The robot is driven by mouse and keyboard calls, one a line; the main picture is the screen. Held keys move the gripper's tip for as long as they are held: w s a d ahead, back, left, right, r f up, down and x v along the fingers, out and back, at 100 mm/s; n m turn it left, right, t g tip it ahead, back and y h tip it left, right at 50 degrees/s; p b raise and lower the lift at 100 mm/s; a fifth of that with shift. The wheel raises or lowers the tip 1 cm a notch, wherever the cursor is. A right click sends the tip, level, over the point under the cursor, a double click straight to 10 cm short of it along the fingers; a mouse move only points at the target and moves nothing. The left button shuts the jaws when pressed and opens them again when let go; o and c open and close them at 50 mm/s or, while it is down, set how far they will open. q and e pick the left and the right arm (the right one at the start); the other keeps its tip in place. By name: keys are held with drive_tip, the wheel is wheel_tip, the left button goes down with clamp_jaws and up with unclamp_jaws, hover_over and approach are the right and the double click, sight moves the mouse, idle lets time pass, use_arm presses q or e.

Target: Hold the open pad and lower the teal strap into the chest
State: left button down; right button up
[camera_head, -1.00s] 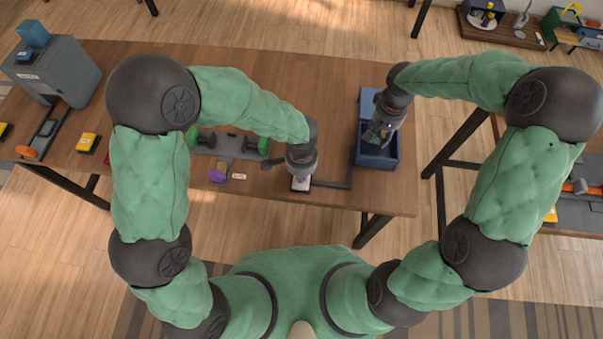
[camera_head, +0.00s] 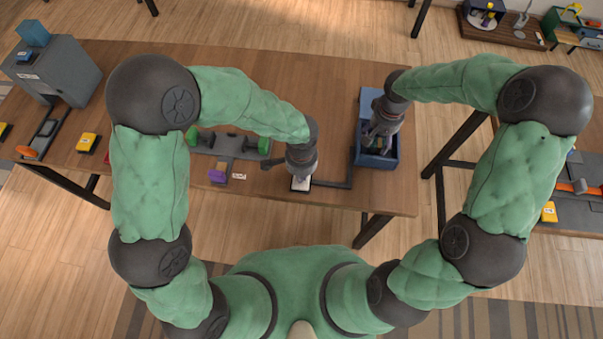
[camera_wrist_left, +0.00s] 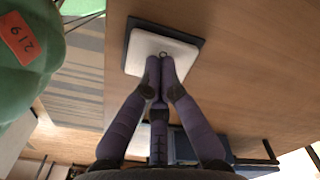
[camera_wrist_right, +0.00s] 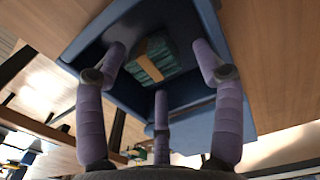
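The pad is a white plate on a dark base (camera_head: 300,184), at the table's front edge. It also shows in the left wrist view (camera_wrist_left: 170,52), with a small dark ring on it. My left gripper (camera_wrist_left: 161,76) has its fingertips together at the white plate; whether they press on it is hard to tell. The blue chest (camera_head: 393,160) stands open at the table's right end. My right gripper (camera_wrist_right: 160,62) is over the chest with its fingers spread. The teal strap (camera_wrist_right: 150,67), a folded bundle with a tan band, lies inside the chest between the fingers, apart from them.
A dark bar (camera_head: 332,184) runs from the pad to the chest. Left of the pad are a purple piece (camera_head: 217,176), a small white label (camera_head: 239,177) and a green-ended dark fixture (camera_head: 228,143). The chest lid (camera_head: 368,100) stands open at the back.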

use_arm(q)
drive_tip(key=shift+s+f, duration=0.1)
idle(0.4)
use_arm(e)
wheel_tip(320, 180, up, 10)
idle(0.6)
use_arm(q)
wheel_tip(320, 180, up, 7)
drive_tip(key=p, duration=0.5)
drive_tip(key=shift+p, duration=0.4)
use_arm(e)
wheel_tip(320, 180, up, 6)
drive_tip(key=shift+f, duration=0.2)
